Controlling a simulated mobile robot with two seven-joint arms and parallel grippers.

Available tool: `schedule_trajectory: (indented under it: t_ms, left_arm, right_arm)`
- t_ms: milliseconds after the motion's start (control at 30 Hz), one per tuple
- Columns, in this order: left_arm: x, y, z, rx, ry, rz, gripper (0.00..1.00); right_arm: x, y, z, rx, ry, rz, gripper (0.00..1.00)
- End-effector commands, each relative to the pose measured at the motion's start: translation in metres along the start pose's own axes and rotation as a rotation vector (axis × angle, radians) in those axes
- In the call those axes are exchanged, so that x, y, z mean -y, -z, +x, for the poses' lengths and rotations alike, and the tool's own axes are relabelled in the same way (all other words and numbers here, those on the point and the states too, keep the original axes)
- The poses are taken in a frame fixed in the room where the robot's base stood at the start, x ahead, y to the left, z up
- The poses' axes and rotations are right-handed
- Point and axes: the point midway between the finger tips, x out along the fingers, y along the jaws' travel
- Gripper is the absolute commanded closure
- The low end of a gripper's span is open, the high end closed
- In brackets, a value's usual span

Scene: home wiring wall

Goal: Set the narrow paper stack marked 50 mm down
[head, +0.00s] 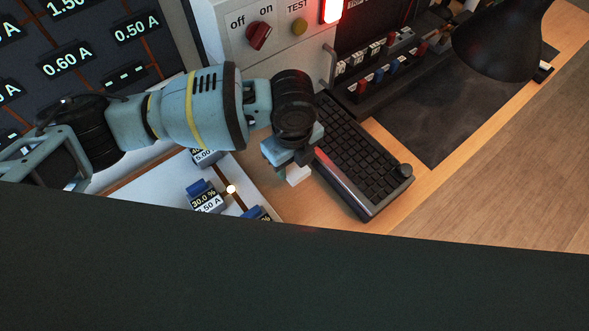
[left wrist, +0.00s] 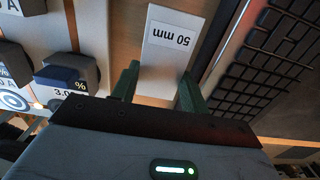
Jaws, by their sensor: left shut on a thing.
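The narrow white paper stack marked 50 mm (left wrist: 170,45) is between the two green fingers of my left gripper (left wrist: 160,82), which is shut on it. The printed mark shows upside down in the left wrist view. In the head view only a small white part of the stack (head: 298,176) shows below my left gripper (head: 289,157), over the wooden desk beside the keyboard. I cannot tell whether the stack touches the desk. My right gripper is not in view.
A black keyboard (head: 355,150) lies close to the right of the stack. A white board with several blue-topped blocks (head: 207,196) is to the left. A panel with a red knob (head: 259,36) stands behind. A dark mat (head: 440,105) and black lamp (head: 497,42) are farther right.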

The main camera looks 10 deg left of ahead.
Motion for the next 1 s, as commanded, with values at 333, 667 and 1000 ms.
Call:
schedule_trajectory:
  t_ms: [333,667,1000]
  left_arm:
    - [0.0,0.0,0.038,-0.001,-0.002,-0.001,0.82]
    - [0.001,0.0,0.049,0.001,0.002,0.0,0.82]
    - [0.0,0.0,0.052,0.001,0.001,0.0,0.36]
  right_arm:
    - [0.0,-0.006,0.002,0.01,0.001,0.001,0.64]
    - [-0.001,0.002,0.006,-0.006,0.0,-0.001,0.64]
    - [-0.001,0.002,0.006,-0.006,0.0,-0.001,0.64]
